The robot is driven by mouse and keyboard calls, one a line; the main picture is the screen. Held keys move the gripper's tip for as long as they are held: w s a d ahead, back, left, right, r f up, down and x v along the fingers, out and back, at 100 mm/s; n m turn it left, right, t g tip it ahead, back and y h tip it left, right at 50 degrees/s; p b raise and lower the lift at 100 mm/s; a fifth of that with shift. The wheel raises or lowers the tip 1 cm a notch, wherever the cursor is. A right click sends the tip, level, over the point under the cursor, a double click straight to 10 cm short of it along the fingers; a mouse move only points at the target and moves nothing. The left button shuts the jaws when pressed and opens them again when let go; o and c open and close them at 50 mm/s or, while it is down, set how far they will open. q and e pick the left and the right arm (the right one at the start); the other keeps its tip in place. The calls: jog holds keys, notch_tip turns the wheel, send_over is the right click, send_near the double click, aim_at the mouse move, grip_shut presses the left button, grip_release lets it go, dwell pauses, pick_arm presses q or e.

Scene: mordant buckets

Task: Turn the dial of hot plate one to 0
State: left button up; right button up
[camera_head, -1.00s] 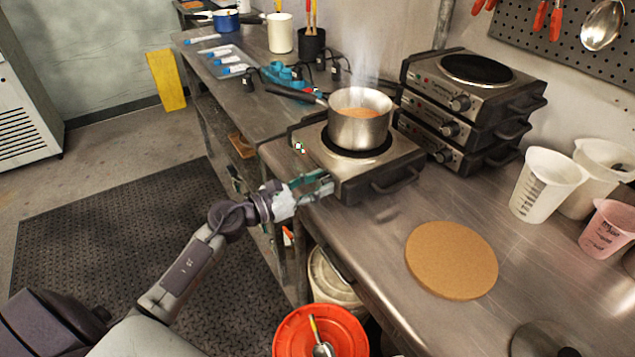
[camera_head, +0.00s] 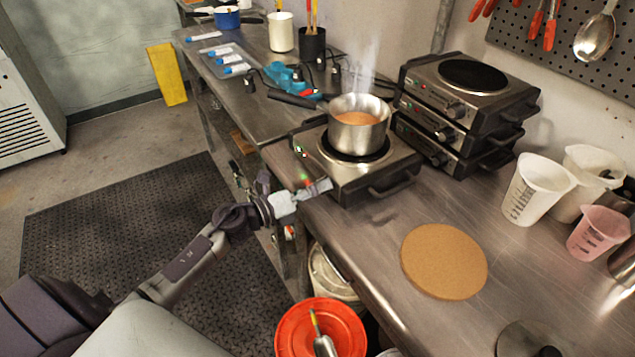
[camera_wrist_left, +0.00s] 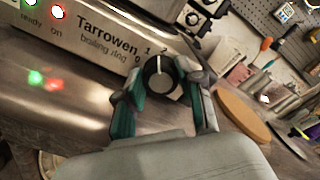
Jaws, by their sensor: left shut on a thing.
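The hot plate (camera_head: 340,180) in use stands on the steel bench with a steaming steel pot (camera_head: 357,128) on its ring. In the left wrist view its front panel (camera_wrist_left: 95,35) reads "Tarrowen boiling ring", and a green and a red lamp are lit. Its black dial (camera_wrist_left: 158,77) has a white pointer line that points up, near the printed numbers. My left gripper (camera_wrist_left: 160,92) is shut on the dial, one finger on each side. In the head view the left gripper (camera_head: 318,188) is at the plate's front, where it hides the dial. My right gripper is not in view.
Stacked hot plates (camera_head: 465,110) stand behind to the right. A round cork mat (camera_head: 444,261), a white beaker (camera_head: 535,188) and a pink beaker (camera_head: 598,231) are on the bench. An orange bucket (camera_head: 320,328) stands below the bench edge. The pot's handle (camera_head: 297,100) sticks out left.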

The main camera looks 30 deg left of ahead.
pick_arm(q)
jog(key=n+p, duration=0.2)
jog(key=n, duration=0.3)
jog(key=shift+a+n+p, duration=0.1)
jog(key=shift+n+p, duration=0.2)
jog(key=n+p, duration=0.2)
jog(key=n, duration=0.3)
jog(key=shift+f, duration=0.15)
jog(key=shift+n, duration=0.3)
jog(key=o, duration=1.1)
jog(key=shift+o, duration=0.2)
jog(key=shift+f, duration=0.1)
